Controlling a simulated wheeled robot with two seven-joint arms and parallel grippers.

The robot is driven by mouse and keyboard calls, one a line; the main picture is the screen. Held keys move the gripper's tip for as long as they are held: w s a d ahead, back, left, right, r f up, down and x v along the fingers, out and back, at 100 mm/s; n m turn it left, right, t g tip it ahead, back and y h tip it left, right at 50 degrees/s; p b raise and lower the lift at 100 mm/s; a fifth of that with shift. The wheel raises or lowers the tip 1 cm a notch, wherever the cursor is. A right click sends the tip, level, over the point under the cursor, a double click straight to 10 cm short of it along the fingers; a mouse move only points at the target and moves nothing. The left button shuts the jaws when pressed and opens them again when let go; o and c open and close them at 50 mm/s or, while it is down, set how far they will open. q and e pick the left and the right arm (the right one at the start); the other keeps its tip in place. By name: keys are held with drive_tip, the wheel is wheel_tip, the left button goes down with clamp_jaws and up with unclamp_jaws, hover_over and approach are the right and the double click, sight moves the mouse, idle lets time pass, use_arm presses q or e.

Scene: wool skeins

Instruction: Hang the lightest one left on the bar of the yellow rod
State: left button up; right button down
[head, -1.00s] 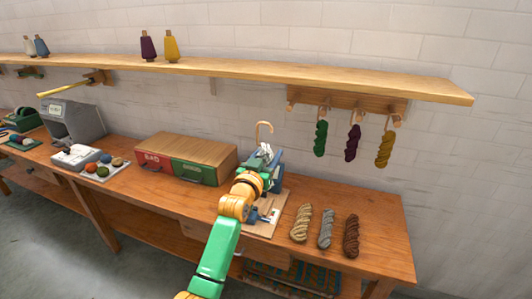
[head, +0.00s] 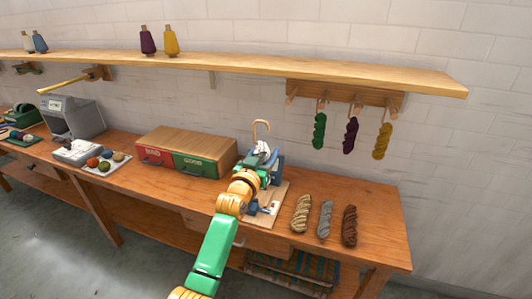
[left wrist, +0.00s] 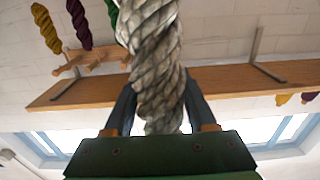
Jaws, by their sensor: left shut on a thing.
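My left gripper (head: 262,165) is shut on a pale, whitish-grey skein (left wrist: 155,60), which fills the middle of the left wrist view between the fingers. In the head view only a small whitish part of that skein (head: 261,149) shows, beside a curved hook and above the bench; the gripper hides the rest. The yellow rod (head: 62,86) sticks out from a wooden bracket under the shelf at the left, far from the gripper. No skein shows on it. A tan skein (head: 301,214), a grey skein (head: 325,219) and a brown skein (head: 349,226) lie on the bench.
A peg rack (head: 345,94) holds green, purple and yellow skeins at the right. The long shelf (head: 230,70) runs above the bench. A red and green box (head: 186,146), a grey machine (head: 75,118) and a tray of balls (head: 106,163) stand to the left.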

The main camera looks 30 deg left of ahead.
use_arm(q)
drive_tip(key=a, duration=0.3)
drive_tip(key=shift+s+a, duration=0.15)
drive_tip(key=shift+s, duration=0.2)
drive_tip(key=p+v, duration=0.4)
drive_tip(key=v, duration=1)
drive_tip(key=shift+a, duration=0.1)
